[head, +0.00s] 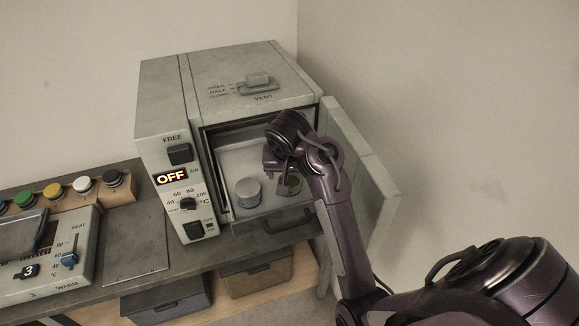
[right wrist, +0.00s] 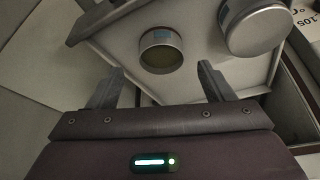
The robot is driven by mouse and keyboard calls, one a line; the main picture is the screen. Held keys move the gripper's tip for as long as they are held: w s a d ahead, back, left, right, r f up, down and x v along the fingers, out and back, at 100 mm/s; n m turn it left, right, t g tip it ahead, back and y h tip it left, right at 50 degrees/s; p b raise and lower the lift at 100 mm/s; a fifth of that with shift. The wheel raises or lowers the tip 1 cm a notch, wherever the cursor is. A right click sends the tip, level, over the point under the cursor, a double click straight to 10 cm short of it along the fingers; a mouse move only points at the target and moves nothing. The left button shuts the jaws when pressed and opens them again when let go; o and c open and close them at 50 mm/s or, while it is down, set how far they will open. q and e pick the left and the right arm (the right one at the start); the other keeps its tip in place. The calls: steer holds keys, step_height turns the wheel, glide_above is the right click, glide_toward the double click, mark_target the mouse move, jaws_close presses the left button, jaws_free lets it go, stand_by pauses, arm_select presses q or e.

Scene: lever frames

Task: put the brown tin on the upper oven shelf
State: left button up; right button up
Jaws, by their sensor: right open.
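A tin with a brownish top, a grey rim and a blue mark (right wrist: 160,54) is in the right wrist view, ahead of and between my fingertips. It also shows in the head view (head: 289,186), partly hidden by my gripper, at the right of a shelf inside the oven (head: 163,104). My right gripper (head: 278,170) is open and reaches into the oven mouth; its fingers (right wrist: 162,74) are apart with nothing held between them. I cannot tell which shelf level the tin stands on. My left gripper is not in view.
A grey tin (head: 248,193) stands left of the brownish one; it also shows in the right wrist view (right wrist: 255,32). The oven door (head: 372,185) is open to the right, beside my forearm. Drawers (head: 256,280) sit below the bench, and a control panel (head: 30,255) is at left.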

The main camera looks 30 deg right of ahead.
steer(key=p+v, duration=0.2)
steer(key=v, duration=0.4)
steer(key=shift+r, duration=0.25)
steer(key=shift+a, duration=0.15)
